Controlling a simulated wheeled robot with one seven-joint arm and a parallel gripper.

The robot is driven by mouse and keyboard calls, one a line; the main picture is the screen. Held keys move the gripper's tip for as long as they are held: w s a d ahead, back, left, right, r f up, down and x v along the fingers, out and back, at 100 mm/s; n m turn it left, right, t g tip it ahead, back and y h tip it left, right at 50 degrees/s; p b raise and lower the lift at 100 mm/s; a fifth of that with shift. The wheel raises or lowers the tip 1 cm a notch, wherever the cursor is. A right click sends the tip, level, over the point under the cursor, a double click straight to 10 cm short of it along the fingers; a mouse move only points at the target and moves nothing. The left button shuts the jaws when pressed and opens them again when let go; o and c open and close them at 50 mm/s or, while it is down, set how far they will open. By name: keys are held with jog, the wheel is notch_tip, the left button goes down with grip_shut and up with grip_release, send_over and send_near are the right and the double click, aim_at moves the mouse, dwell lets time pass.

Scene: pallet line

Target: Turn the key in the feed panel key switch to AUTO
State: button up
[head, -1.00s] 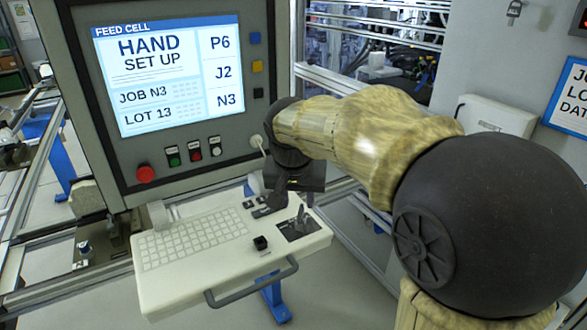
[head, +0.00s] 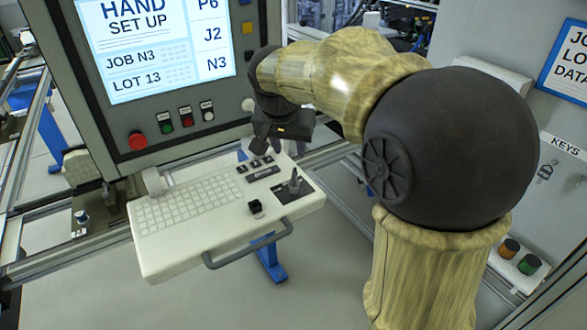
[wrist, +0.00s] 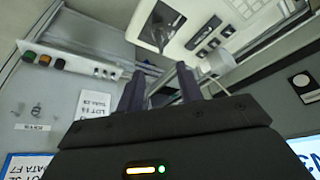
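The feed panel (head: 110,120) stands at the left; its screen (head: 150,50) reads HAND SET UP, with the top cut off. A pale round fitting (head: 248,104) at the panel's lower right is partly covered by my arm; I cannot tell whether it is the key switch or holds a key. A key (head: 545,172) hangs under a KEYS label on the grey cabinet; it also shows in the wrist view (wrist: 37,110). My gripper (head: 262,146) is below the panel's lower right corner, above the keyboard tray. In the wrist view its fingers (wrist: 162,92) are apart with nothing seen between them.
The keyboard tray (head: 165,250) with a joystick (head: 295,184) juts out below the panel. Red (head: 138,140), green, red and white buttons line the panel's lower edge. A small button box (head: 515,262) is at the right. Floor in front of the tray is clear.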

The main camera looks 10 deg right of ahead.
aim_at(294, 175)
jog(key=p+x, duration=0.3)
jog(key=x, duration=1)
jog(key=shift+w+d, duration=0.1)
jog(key=shift+w, duration=0.1)
jog(key=shift+s, duration=0.1)
grip_shut()
jog(key=shift+f, duration=0.1)
